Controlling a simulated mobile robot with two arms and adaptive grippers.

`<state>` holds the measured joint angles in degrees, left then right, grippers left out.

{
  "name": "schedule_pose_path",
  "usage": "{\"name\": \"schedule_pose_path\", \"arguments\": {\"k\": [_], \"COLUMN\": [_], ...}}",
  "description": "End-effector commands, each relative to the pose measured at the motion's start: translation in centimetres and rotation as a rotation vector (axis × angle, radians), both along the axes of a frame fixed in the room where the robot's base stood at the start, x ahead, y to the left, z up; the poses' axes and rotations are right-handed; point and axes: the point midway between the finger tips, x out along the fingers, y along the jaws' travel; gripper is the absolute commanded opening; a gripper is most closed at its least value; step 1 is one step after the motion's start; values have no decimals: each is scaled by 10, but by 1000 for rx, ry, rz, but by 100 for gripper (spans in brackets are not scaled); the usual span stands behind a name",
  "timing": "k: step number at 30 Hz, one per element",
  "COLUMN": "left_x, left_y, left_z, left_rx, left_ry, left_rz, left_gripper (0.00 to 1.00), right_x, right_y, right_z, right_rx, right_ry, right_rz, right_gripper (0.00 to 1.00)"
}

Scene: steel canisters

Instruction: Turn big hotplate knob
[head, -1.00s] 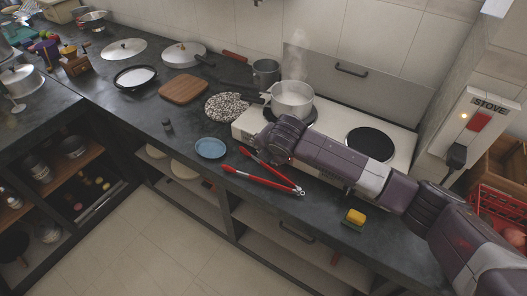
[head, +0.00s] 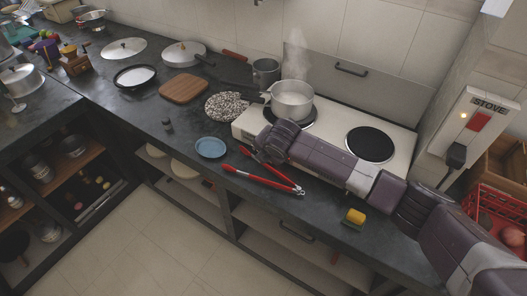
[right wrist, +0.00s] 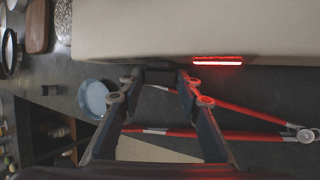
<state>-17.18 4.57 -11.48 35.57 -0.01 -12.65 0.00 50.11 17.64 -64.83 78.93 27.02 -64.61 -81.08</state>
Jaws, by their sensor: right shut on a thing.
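The white hotplate unit (head: 402,165) stands on the dark counter with two black round plates. A steaming pot (head: 292,103) sits on the left plate, and the right plate (head: 370,144) is bare. My right gripper (head: 257,152) is at the front left of the unit. In the right wrist view, its fingers (right wrist: 157,84) close around a small dark knob (right wrist: 158,75) at the unit's front face. A red light (right wrist: 218,62) glows beside it on that face. The knob is hidden in the head view. My left gripper is not in view.
Red tongs (head: 262,180) lie on the counter just in front of the gripper. A blue bowl (head: 211,148) is to their left. A yellow and green sponge (head: 354,218) lies to the right, near the counter's front edge. A wall switch marked STOVE (head: 478,122) is at right.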

Motion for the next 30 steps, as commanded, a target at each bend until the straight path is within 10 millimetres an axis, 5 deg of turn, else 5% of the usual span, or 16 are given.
{"name": "schedule_pose_path", "arguments": {"k": [21, 22, 26, 30], "left_x": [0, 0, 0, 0], "left_y": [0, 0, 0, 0], "left_z": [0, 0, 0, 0], "left_rx": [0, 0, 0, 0], "left_ry": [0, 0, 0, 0], "left_rz": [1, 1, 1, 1], "left_gripper": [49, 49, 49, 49], "right_x": [-1, -1, -1, -1], "right_y": [-2, -2, -2, -2], "right_z": [-2, -2, -2, -1], "right_rx": [101, 101, 101, 100], "right_ry": [-72, -72, -72, -72], "right_rz": [-1, -1, -1, -1], "right_gripper": [7, 35, 49, 49]}}
